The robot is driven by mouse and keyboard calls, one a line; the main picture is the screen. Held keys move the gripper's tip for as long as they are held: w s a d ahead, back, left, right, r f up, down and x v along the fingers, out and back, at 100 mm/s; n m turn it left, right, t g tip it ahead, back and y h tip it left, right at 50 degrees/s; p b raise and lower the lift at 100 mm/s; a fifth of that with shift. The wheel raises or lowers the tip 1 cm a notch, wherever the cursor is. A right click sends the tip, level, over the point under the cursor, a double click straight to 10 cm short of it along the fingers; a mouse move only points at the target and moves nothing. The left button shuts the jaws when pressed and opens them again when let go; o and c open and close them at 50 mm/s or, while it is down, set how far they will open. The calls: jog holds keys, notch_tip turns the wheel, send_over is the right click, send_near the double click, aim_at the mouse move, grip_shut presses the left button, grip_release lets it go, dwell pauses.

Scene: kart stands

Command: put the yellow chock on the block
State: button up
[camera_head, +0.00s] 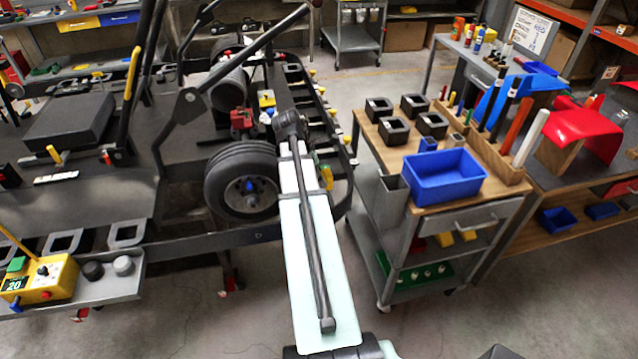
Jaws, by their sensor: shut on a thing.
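A small yellow piece (266,98), taken as the yellow chock, shows on the kart side just past the dark end of my arm. My gripper (273,116) is there, small and dark against the kart. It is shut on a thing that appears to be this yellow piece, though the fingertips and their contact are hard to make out. My pale arm link covers part of the view below. Several dark square blocks with hollow tops, one of them here (379,108), stand on the wooden-topped trolley (402,158) to the right. I cannot tell which block the task names.
A black kart wheel (241,180) stands just left of my arm. A blue bin (445,175) and a wooden rack (495,155) of upright tools stand on the trolley. A yellow control box (45,280) is at the lower left. Open floor separates kart and trolley.

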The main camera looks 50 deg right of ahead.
jog(key=shift+f+p, duration=0.4)
jog(key=shift+f, duration=1.55)
jog(key=o, duration=1.3)
jog(key=shift+f, duration=0.1)
jog(key=b+v, duration=0.3)
jog(key=v, duration=0.9)
